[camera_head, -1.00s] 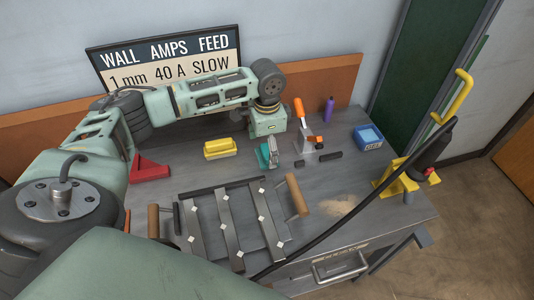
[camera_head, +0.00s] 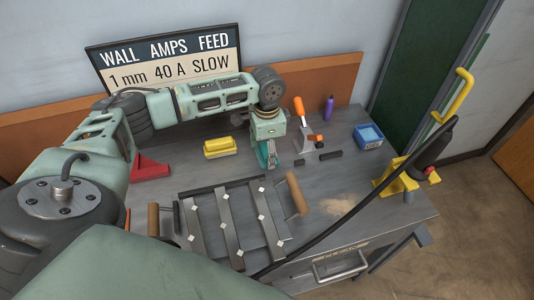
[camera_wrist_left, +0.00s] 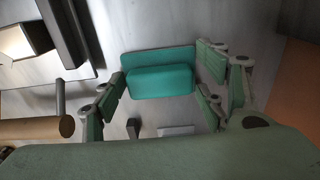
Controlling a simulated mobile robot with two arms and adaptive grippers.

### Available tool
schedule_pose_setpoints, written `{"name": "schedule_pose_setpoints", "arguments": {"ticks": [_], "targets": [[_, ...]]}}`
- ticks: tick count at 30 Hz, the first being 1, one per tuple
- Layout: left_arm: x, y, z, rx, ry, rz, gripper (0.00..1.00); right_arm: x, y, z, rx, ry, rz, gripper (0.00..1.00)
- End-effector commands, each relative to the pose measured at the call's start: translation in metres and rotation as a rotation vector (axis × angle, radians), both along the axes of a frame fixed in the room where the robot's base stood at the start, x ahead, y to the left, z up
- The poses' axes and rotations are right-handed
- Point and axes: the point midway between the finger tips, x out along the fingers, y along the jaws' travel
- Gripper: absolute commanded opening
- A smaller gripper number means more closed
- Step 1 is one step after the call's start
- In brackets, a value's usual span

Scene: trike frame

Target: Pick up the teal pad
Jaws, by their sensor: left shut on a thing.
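The teal pad (camera_wrist_left: 160,80) is a small block with a flat back plate, seen in the left wrist view between my left gripper's fingers. In the head view a bit of the pad (camera_head: 262,155) shows at the fingers, mostly covered by them. My left gripper (camera_head: 267,160) points down over the workbench and is shut on the pad. In the wrist view the left gripper's fingers (camera_wrist_left: 162,88) stand on both sides of the pad. Whether the pad touches the bench is hard to tell. My right gripper is not in view.
A yellow block (camera_head: 219,148) lies left of the gripper, and an orange-handled clamp (camera_head: 303,125) stands close on its right. A blue bin (camera_head: 368,137) is farther right. The metal frame bars (camera_head: 232,218) and a wooden handle (camera_head: 297,193) lie in front.

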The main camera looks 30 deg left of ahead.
Motion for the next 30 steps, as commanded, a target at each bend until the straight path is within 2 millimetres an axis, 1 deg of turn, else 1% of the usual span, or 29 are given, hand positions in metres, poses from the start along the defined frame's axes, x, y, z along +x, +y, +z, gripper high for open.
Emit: {"name": "schedule_pose_setpoints", "arguments": {"ticks": [5,8,11,18,21,25,30], "targets": [[0.000,0.000,0.001,-0.001,-0.001,0.000,0.40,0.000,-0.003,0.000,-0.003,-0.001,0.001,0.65],[0.001,0.000,0.006,0.000,-0.001,0.000,0.40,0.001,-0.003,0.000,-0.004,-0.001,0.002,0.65],[0.001,0.000,0.020,-0.001,-0.004,0.000,0.40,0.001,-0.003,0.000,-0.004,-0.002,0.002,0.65],[0.002,0.000,0.069,-0.002,-0.005,0.001,0.40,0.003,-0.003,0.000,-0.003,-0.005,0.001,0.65],[0.001,0.000,0.084,0.000,-0.004,0.000,0.40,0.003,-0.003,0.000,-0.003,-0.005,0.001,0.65],[0.001,0.000,0.097,-0.001,-0.001,0.000,0.40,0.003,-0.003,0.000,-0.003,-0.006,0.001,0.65],[0.000,-0.002,0.101,-0.001,0.000,0.005,0.40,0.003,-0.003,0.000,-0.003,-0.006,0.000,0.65]]}}
